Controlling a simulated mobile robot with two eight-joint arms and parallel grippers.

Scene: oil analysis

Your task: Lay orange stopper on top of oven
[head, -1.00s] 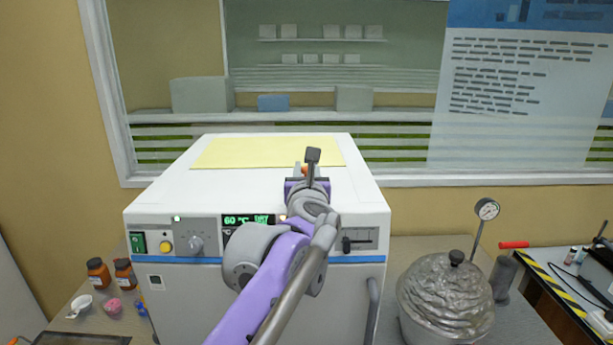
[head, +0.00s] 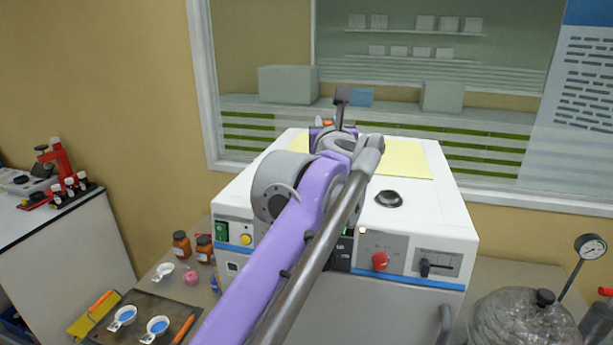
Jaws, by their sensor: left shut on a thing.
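The oven (head: 235,200) is a white box with a blue stripe, and its flat top carries a yellow sheet (head: 408,160). My left arm reaches up across its front and left part. My left gripper (head: 332,118) is over the far part of the top, in front of the yellow sheet in the picture, and is shut on the orange stopper (head: 327,123). Only a small orange patch of the stopper shows; the gripper hides the rest. Its height above the top cannot be told. My right gripper is not in view.
A round vent (head: 389,199) sits on the oven's top right. Brown bottles (head: 181,244) and a dark tray (head: 160,308) with blue-filled cups lie at left. The oven's right top is mostly bare.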

